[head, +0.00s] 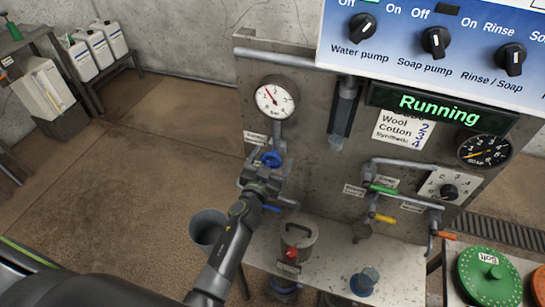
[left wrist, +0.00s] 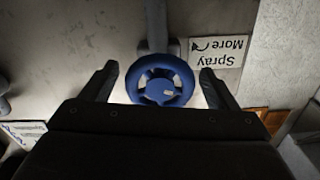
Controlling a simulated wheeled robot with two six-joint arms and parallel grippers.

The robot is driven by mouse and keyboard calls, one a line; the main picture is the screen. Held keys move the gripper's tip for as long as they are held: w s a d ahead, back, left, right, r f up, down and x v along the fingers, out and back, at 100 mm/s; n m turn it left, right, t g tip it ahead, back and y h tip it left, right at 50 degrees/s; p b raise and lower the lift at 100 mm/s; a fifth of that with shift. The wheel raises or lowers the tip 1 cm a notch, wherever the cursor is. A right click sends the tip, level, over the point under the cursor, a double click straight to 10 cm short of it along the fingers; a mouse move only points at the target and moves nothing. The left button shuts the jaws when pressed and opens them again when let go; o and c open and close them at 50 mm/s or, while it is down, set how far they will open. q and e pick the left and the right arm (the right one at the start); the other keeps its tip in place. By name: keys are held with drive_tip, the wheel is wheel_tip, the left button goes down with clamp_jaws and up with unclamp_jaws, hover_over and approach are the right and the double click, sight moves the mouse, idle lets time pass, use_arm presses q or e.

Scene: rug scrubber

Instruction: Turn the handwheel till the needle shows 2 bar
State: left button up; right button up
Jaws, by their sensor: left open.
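The blue handwheel (head: 271,159) sits on a pipe below the pressure gauge (head: 275,97) on the grey panel. The gauge is a white dial; its red needle points up and left, and its numbers are too small to read surely. My left gripper (head: 266,167) is open just in front of the handwheel. In the left wrist view the handwheel (left wrist: 159,88) shows between the two spread fingers, with a gap on either side. Its lower edge is hidden by the gripper body. My right gripper is not in view.
A "Spray More" label with an arrow (left wrist: 219,51) is beside the handwheel. Pipes with coloured levers (head: 384,189) lie right. A screen (head: 438,108) reads "Running".

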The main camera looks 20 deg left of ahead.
use_arm(q)
drive_tip(key=shift+c, duration=1.4)
drive_tip(key=c, duration=0.7)
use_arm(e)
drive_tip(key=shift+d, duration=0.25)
